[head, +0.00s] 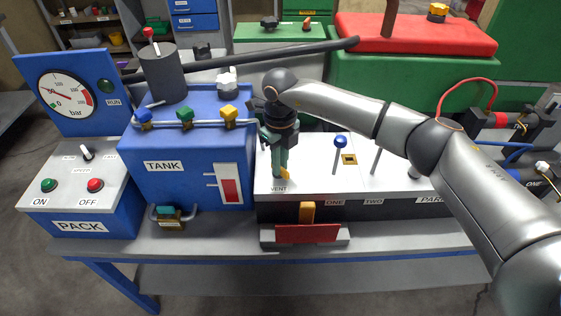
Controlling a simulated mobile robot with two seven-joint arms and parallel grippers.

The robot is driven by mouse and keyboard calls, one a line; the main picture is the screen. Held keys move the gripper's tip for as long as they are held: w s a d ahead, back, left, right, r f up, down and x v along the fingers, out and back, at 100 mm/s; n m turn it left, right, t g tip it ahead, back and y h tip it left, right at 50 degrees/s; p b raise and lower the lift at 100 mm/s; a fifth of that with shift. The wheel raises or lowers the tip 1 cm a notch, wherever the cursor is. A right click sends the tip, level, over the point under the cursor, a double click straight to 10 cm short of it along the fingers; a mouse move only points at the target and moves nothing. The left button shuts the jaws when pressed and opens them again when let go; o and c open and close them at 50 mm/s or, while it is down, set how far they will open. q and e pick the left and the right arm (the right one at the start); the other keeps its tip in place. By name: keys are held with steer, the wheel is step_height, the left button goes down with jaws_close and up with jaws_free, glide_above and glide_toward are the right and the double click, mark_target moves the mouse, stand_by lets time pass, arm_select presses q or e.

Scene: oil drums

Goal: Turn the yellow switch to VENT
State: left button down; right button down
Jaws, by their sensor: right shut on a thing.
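The yellow switch (285,172) is on the white top of the control box, at its left end. Only a small yellow part of it shows beside my fingers, so I cannot tell exactly where it points. The VENT label (279,188) is just in front of it. My right gripper (279,172) points down from above and is shut on the yellow switch. Its arm comes in from the right across the box. My left gripper is not in view.
A blue-knobbed lever (340,142) stands right of my gripper. The blue TANK (182,175), with coloured valves on its pipe, stands close on the left. The PACK panel (80,195) and gauge (66,92) are further left.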

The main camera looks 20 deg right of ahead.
steer(key=m, duration=0.4)
steer(key=shift+a+m, duration=0.15)
steer(key=shift+m, duration=0.15)
steer(key=shift+m+p, duration=0.4)
steer(key=shift+m, duration=1.5)
steer(key=c, duration=0.9)
jaws_free()
step_height(320, 180, up, 13)
steer(key=shift+f+b, duration=0.2)
steer(key=shift+b, duration=0.4)
